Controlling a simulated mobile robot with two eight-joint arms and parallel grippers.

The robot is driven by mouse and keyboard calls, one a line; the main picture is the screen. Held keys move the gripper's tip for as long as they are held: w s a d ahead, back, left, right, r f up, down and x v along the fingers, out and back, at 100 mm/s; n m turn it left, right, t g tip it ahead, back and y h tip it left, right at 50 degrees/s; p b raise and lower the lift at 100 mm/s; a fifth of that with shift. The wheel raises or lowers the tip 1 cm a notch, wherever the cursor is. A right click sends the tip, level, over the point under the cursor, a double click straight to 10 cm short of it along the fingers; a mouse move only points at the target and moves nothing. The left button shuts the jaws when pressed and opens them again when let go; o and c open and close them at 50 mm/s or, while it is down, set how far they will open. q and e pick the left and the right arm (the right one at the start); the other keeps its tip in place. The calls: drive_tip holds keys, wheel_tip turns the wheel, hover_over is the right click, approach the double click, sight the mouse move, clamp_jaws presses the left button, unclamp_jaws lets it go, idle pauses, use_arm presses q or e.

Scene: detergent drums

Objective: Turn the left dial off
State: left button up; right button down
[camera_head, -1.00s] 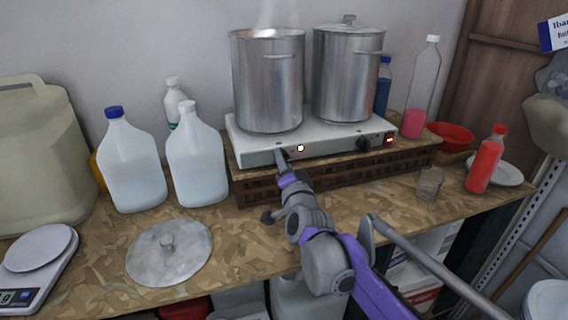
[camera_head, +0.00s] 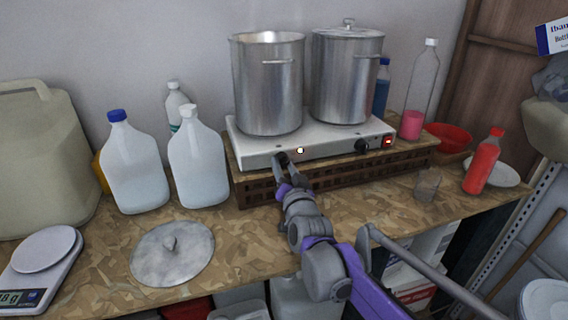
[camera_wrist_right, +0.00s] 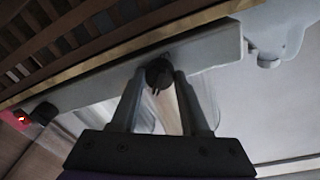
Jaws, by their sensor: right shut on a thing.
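A white two-burner hot plate (camera_head: 330,148) stands on a brown slatted crate, with a dark left dial (camera_head: 281,158) and a black right dial (camera_head: 362,146) on its front. My right gripper (camera_head: 283,162) is at the left dial. In the right wrist view its two fingers (camera_wrist_right: 160,80) lie on either side of the left dial (camera_wrist_right: 158,74) and are shut on it. The right dial (camera_wrist_right: 43,113) shows there at the left. A small light (camera_head: 300,150) glows beside the left dial. The dial's exact pointer direction is too small to tell. My left gripper is not in view.
An open steel pot (camera_head: 268,85) and a lidded pot (camera_head: 346,75) stand on the hot plate. A lit red switch (camera_head: 388,142) is at its right end. White jugs (camera_head: 198,165), a loose lid (camera_head: 172,252) and a scale (camera_head: 42,262) are at left; a glass (camera_head: 428,184) is at right.

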drive_tip(key=n, duration=0.4)
drive_tip(key=shift+p, duration=0.4)
drive_tip(key=shift+d+f+n+y+p, duration=0.1)
drive_tip(key=shift+n+y+p, duration=0.35)
drive_tip(key=shift+n, duration=1.55)
drive_tip(key=shift+c, duration=2)
unclamp_jaws()
drive_tip(key=v, duration=1)
drive_tip(key=shift+s+d, duration=0.15)
drive_tip(key=shift+s, duration=0.2)
